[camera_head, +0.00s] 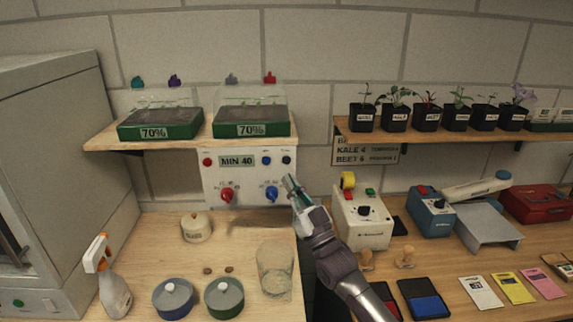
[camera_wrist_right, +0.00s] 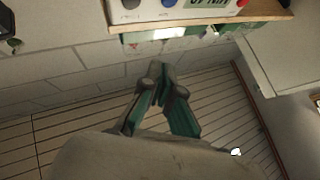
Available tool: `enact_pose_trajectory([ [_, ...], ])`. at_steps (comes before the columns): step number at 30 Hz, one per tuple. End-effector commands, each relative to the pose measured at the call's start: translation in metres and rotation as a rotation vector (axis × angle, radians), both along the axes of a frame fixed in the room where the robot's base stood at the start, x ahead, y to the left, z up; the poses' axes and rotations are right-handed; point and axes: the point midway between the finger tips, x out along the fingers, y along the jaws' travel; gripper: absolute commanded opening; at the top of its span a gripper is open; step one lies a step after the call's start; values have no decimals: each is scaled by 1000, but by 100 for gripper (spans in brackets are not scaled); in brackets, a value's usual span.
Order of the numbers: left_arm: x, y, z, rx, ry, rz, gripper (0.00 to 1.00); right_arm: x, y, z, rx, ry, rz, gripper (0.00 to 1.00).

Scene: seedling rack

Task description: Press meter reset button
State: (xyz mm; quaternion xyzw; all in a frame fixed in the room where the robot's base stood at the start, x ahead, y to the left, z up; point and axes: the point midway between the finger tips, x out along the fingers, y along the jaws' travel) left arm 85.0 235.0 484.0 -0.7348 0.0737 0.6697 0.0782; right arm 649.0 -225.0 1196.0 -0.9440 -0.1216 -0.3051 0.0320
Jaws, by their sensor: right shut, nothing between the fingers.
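A white meter panel (camera_head: 247,187) hangs on the wall under the left shelf, with a display (camera_head: 237,161) reading "MIN 40". A red button (camera_head: 207,161) is left of the display; a blue button (camera_head: 266,160) and a black button (camera_head: 286,160) are right of it. I cannot read which is the reset. Below are a red knob (camera_head: 227,195) and a blue knob (camera_head: 271,194). My right gripper (camera_head: 291,184) is shut and empty, in front of the panel's lower right edge, below the black button. In the right wrist view its fingertips (camera_wrist_right: 162,70) are together, apart from the panel (camera_wrist_right: 190,14). My left gripper is not in view.
Two green-based seedling trays (camera_head: 160,131) (camera_head: 251,130) stand on the shelf above the panel. A glass jar (camera_head: 274,270) stands on the bench below my right gripper. A cream device (camera_head: 361,224) stands close to the right of my arm. A spray bottle (camera_head: 112,287) stands front left.

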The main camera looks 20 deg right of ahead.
Motion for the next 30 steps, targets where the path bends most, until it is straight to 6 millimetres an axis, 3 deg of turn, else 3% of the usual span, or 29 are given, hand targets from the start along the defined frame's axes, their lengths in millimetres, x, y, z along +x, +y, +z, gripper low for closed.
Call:
enact_pose_trajectory([
  [9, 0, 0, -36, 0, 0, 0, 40, 44, -13, -4, -1, -1, -1, 0],
  [15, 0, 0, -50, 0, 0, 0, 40, 61, -18, -3, -1, 0, -1, 0],
  [30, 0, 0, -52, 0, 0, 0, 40, 67, -19, 0, 1, 1, 1, 0],
])
